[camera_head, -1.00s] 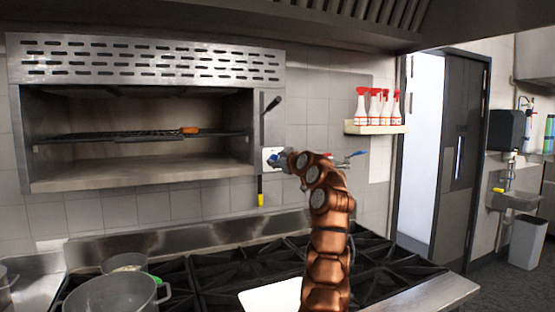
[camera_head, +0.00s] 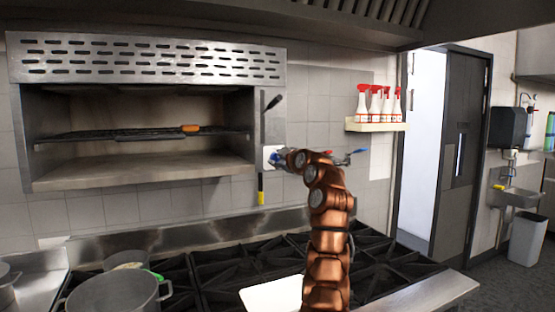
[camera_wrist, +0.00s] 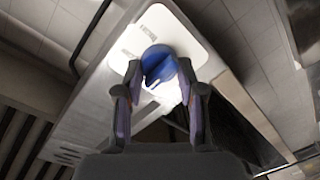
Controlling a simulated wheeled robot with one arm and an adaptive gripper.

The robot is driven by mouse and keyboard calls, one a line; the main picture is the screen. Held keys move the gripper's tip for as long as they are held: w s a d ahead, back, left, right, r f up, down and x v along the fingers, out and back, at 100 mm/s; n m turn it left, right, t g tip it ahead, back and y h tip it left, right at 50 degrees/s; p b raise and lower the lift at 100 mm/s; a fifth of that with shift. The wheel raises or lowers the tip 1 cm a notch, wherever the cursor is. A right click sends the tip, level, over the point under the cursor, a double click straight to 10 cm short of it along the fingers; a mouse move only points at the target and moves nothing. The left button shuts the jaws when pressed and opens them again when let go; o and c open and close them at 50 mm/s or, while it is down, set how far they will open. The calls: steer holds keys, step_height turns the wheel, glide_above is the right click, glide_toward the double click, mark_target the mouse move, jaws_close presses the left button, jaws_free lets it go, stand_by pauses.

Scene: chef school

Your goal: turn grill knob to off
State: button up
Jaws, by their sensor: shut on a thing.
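The grill knob is a round blue knob (camera_wrist: 159,66) on a white plate (camera_wrist: 200,45) with small print, fixed to the metal side of the grill. In the wrist view my gripper (camera_wrist: 158,90) has one finger on each side of the knob and is shut on it. A white pointer line shows on the knob's lower part. The print on the plate is too small to read. In the head view my gripper (camera_head: 282,159) is at the plate (camera_head: 268,153), to the right of the grill opening, and mostly covers the knob.
The open grill (camera_head: 140,160) holds a rack with an orange-brown item (camera_head: 190,128). A black lever (camera_head: 272,103) stands above the plate. Below are the black hob (camera_head: 225,270), a pot (camera_head: 115,295) and a white board (camera_head: 272,295). Spray bottles (camera_head: 375,108) stand on a shelf at right.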

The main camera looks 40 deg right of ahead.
mark_target(277, 157)
steer(key=o, duration=1.1)
steer(key=shift+o, duration=0.2)
steer(key=shift+s+a+r, duration=0.1)
steer(key=shift+s+r, duration=0.1)
steer(key=shift+s, duration=0.25)
steer(key=shift+s+a, duration=0.2)
steer(key=shift+s, duration=0.5)
steer(key=shift+s+a, duration=0.3)
steer(key=shift+s, duration=0.15)
steer(key=v, duration=0.8)
steer(key=shift+s, duration=0.25)
